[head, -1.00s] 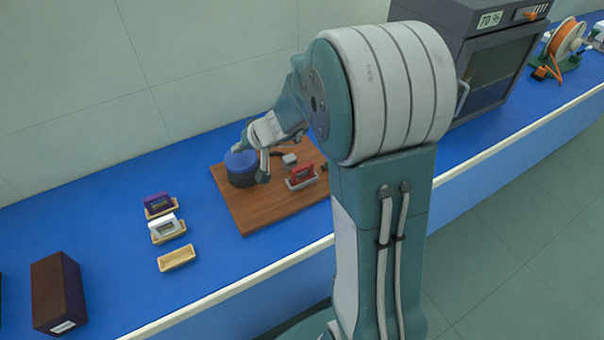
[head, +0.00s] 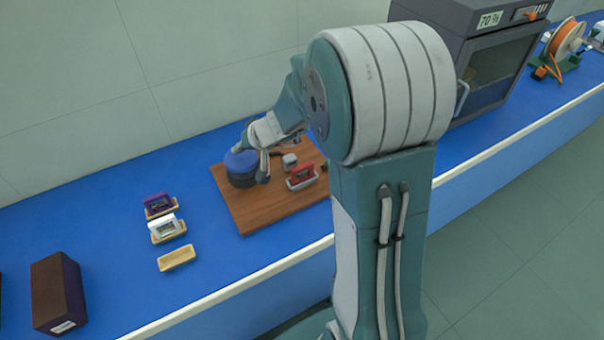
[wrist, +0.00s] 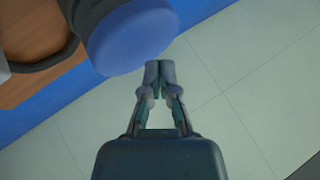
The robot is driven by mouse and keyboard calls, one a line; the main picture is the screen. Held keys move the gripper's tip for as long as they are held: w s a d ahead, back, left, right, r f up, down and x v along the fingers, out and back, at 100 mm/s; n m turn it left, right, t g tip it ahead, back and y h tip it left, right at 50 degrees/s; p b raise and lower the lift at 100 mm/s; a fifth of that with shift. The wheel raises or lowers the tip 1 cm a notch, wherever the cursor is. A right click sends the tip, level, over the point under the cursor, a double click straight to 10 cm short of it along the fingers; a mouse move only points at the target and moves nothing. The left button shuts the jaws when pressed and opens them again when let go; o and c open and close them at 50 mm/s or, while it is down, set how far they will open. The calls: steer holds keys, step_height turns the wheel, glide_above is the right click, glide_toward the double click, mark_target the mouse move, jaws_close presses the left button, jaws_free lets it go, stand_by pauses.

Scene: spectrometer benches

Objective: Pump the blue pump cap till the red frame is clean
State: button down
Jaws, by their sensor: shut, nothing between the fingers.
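The blue pump cap (head: 240,160) tops a dark round pump body (head: 241,178) on the wooden board. In the wrist view the blue cap (wrist: 132,38) fills the upper middle. My gripper (wrist: 160,68) is shut and empty, its fingertips at the cap's lower right edge in that view; whether they touch it I cannot tell. In the head view my gripper (head: 262,175) is beside the cap, on its right. The red frame (head: 301,172) sits upright in a small pale holder on the board, right of the pump. Its surface is too small to judge.
The wooden board (head: 255,219) lies on the blue bench. A small grey block (head: 289,160) is near the red frame. Left are a purple frame (head: 157,201), a white frame (head: 164,224), an empty tray (head: 177,257) and a dark box (head: 59,292). A grey oven (head: 493,65) stands right.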

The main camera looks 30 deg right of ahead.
mark_target(242, 158)
steer(key=shift+f, duration=0.35)
steer(key=shift+s+f, duration=0.1)
steer(key=shift+f, duration=0.5)
stand_by(0.7)
steer(key=shift+r, duration=1.1)
steer(key=shift+r, duration=3)
